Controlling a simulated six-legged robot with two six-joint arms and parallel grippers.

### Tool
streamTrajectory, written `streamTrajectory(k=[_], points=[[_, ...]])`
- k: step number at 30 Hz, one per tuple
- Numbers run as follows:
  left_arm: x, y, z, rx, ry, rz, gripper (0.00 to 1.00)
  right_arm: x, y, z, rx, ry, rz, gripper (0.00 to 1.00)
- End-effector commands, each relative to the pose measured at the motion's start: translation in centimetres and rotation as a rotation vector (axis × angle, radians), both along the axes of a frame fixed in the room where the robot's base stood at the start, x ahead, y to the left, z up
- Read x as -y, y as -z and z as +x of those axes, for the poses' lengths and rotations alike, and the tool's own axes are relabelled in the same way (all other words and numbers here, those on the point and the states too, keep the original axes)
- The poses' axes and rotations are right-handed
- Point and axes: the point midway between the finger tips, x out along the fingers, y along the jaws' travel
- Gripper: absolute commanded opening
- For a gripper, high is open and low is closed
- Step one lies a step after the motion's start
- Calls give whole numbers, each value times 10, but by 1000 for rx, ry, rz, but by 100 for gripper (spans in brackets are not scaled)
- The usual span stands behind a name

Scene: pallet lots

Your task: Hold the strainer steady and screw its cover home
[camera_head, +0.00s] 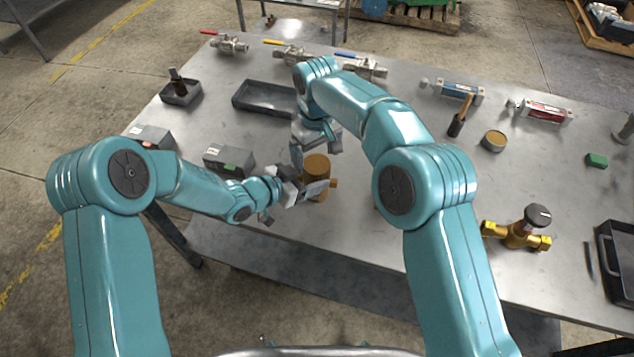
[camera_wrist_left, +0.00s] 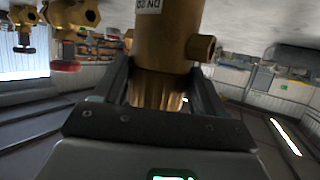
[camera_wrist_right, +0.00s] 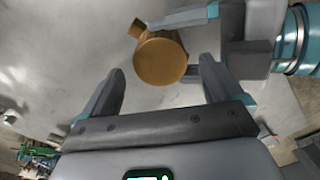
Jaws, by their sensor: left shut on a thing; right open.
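The brass strainer (camera_head: 316,168) stands on the bench, its round flat top facing up and a short stub at its side. My left gripper (camera_head: 314,187) is shut on it from the left. In the left wrist view the strainer's body (camera_wrist_left: 167,45) sits between the fingers (camera_wrist_left: 158,90), with a side port and "DN" lettering. My right gripper (camera_head: 312,150) is open and empty, just behind and above the strainer. In the right wrist view the round top (camera_wrist_right: 160,62) lies beyond the open fingertips (camera_wrist_right: 160,75). I cannot tell whether that top is the cover.
A brass valve with a black knob (camera_head: 524,228) stands right. A round tin (camera_head: 493,140) and brush (camera_head: 460,116) lie behind it. A grey tray (camera_head: 266,97) and several lever valves sit at the back. Grey boxes (camera_head: 228,158) stand left. The bench (camera_head: 400,245) is clear in front.

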Motion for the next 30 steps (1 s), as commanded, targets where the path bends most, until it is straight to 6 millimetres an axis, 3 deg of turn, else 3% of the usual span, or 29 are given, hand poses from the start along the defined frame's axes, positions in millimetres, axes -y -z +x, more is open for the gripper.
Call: streamTrajectory(k=[9,19,23,30], points=[[0,-2,1,5,0,-2,0,0,-32,1,2,-247,0,89],[0,-2,1,5,0,-2,0,0,-35,0,-3,-282,0,89],[0,-2,1,5,0,-2,0,0,-28,1,-3,-281,-1,89],[0,-2,1,5,0,-2,0,0,9,0,-4,-281,-1,89]])
